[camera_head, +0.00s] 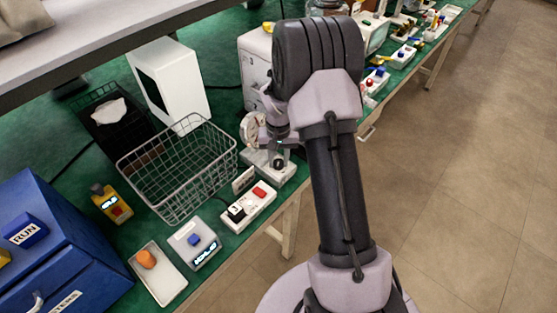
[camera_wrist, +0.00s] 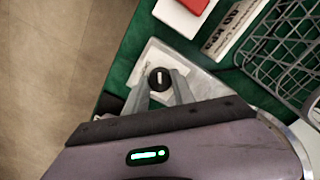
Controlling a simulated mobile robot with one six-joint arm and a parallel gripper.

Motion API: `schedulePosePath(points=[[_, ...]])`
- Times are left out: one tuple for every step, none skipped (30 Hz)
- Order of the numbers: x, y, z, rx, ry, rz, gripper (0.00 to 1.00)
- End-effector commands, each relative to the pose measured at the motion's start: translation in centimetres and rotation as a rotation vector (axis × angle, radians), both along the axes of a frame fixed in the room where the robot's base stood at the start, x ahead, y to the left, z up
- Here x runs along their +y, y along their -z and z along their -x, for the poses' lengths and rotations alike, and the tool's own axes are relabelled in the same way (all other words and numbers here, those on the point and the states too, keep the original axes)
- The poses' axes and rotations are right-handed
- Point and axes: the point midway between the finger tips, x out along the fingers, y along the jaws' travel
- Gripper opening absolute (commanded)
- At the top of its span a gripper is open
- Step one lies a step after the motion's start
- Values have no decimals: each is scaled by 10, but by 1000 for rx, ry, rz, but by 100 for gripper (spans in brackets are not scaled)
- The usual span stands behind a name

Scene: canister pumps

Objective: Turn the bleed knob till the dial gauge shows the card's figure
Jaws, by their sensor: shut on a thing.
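The dial gauge (camera_head: 252,129) has a white round face and stands left of my gripper (camera_head: 279,148) in the head view. Its needle is too small to read. The bleed knob is black with a white mark, and shows between my fingertips (camera_wrist: 160,88) in the wrist view (camera_wrist: 158,75). My gripper is shut on it from above. The knob sits on a pale base plate (camera_head: 262,163). The card (camera_head: 243,180) stands in front of the base. In the wrist view the card (camera_wrist: 234,28) is rotated and seems to give a figure in kPa, not clearly legible.
A wire basket (camera_head: 178,167) stands close left of the gauge. A white strip with a red switch (camera_head: 259,192) lies in front. A scale (camera_head: 193,245), a tray with an orange piece (camera_head: 159,275) and a blue box (camera_head: 50,250) are further left. The floor at right is clear.

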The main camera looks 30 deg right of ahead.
Motion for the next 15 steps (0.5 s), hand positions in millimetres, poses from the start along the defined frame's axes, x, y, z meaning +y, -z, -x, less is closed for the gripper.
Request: schedulePosePath(points=[[0,0,0,-1,19,0,0],[0,0,0,-1,31,0,0],[0,0,0,-1,47,0,0],[0,0,0,-1,56,0,0],[0,0,0,-1,65,0,0],[0,0,0,-1,77,0,0],[0,0,0,-1,83,0,0],[0,0,0,-1,89,0,0],[0,0,0,-1,96,0,0],[0,0,0,-1,101,0,0],[0,0,0,-1,104,0,0],[0,0,0,-1,108,0,0],[0,0,0,-1,110,0,0],[0,0,0,-1,111,0,0],[0,0,0,-1,112,0,0]])
